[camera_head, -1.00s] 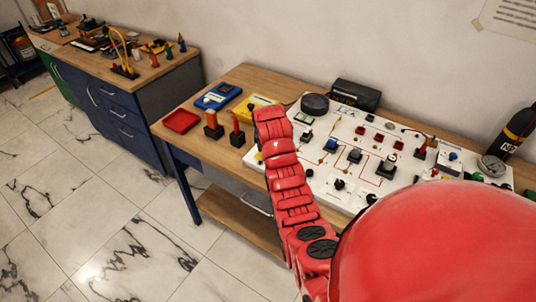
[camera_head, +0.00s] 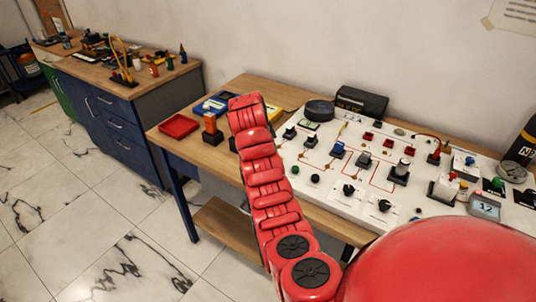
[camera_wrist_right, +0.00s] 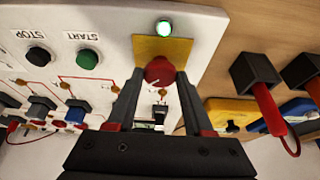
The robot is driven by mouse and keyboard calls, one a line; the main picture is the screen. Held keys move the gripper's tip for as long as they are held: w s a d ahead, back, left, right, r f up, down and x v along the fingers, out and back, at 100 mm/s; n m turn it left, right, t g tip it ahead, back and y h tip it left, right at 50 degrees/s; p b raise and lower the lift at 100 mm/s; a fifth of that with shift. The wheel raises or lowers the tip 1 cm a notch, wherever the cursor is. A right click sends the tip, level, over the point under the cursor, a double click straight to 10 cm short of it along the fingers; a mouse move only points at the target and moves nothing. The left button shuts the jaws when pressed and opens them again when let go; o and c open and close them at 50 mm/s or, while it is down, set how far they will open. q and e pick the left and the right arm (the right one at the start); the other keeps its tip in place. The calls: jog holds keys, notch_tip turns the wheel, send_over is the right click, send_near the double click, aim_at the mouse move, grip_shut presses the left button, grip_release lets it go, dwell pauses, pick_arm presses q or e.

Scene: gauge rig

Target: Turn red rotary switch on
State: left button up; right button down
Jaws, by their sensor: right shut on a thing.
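The red rotary switch (camera_wrist_right: 160,71) is a round red knob on a yellow plate (camera_wrist_right: 178,47) at the edge of the white panel in the right wrist view. My right gripper (camera_wrist_right: 158,80) is shut on the knob, one dark finger on each side. The knob's pointer direction cannot be made out. In the head view my red right arm covers the switch and the right gripper. My left gripper is not in view.
The white panel (camera_head: 326,191) carries several switches, sockets and buttons, including a green START button (camera_wrist_right: 87,59) and a black STOP button (camera_wrist_right: 37,56). Red-handled black blocks (camera_wrist_right: 256,69) stand near the gripper. A red tray (camera_head: 179,125) lies at the table's left end.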

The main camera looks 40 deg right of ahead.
dwell(0.3)
jog(key=shift+c, duration=1.5)
grip_release()
jog(key=v, duration=0.2)
jog(key=shift+a+r, duration=0.2)
jog(key=shift+r, duration=0.2)
jog(key=p+v, duration=0.1)
jog(key=v, duration=1.3)
jog(key=shift+r+p, duration=0.25)
jog(key=shift+p, duration=0.15)
